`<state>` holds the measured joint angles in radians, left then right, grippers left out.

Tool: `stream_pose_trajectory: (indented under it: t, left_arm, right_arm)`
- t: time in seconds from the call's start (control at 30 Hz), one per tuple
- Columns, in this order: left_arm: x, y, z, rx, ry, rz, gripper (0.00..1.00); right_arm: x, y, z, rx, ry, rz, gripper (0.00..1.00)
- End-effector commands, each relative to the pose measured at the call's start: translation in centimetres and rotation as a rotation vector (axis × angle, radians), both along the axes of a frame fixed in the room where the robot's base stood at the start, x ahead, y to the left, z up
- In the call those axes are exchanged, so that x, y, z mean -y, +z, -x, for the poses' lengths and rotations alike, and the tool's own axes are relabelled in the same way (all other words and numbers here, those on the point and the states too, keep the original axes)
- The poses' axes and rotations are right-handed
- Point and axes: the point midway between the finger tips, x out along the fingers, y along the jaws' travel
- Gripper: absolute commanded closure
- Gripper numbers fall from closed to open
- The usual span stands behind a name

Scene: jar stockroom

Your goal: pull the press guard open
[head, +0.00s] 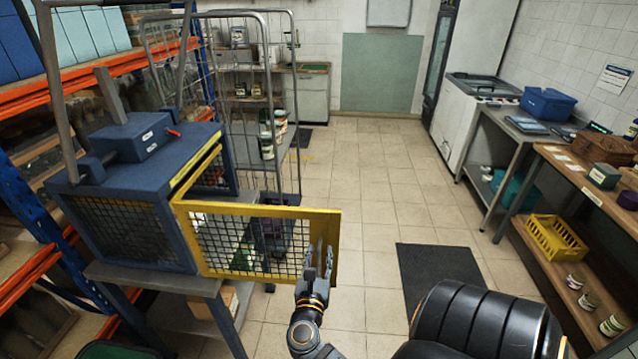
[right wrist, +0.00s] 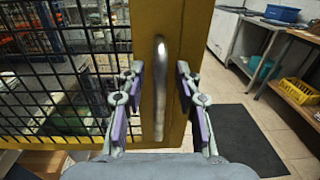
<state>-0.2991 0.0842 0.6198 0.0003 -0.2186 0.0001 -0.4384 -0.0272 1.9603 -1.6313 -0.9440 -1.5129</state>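The press guard (head: 190,205) is a black mesh panel in a yellow frame, hinged on the blue press (head: 125,150) at the left. It stands swung out from the press front, which leaves a gap. A grey vertical bar handle (right wrist: 159,90) sits on the wide yellow strip at its free end. My right gripper (head: 318,264) is at this handle. In the right wrist view my right gripper (right wrist: 158,108) is open, one finger on each side of the handle with space between. Contact with the panel cannot be told. My left gripper is not in view.
A wire roll cage (head: 299,120) stands behind the guard. Orange-and-blue shelving (head: 45,215) is at the left. A wooden bench (head: 566,165) with a yellow crate (head: 556,238) below it is at the right. The tiled floor between is clear, with a dark mat (head: 440,270).

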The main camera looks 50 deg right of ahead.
Motion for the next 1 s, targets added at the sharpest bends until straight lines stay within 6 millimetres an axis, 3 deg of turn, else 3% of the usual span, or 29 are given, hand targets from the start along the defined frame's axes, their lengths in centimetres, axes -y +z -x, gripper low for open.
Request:
stream_pose_trajectory:
  t: [0.3, 0.43, 0.6, 1.0]
  left_arm:
    - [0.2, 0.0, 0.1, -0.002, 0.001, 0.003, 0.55]
    - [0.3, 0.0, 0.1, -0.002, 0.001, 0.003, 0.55]
    - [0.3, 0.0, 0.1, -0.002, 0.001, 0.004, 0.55]
    - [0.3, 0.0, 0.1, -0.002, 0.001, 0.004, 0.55]
  right_arm:
    - [0.0, 6.6, 0.0, 0.007, 0.000, -0.001, 0.66]
    - [0.0, 8.6, 0.0, 0.005, 0.000, -0.002, 0.66]
    - [0.0, 9.6, 0.0, 0.002, 0.000, -0.002, 0.66]
    - [0.0, 9.6, 0.0, 0.001, 0.000, 0.000, 0.66]
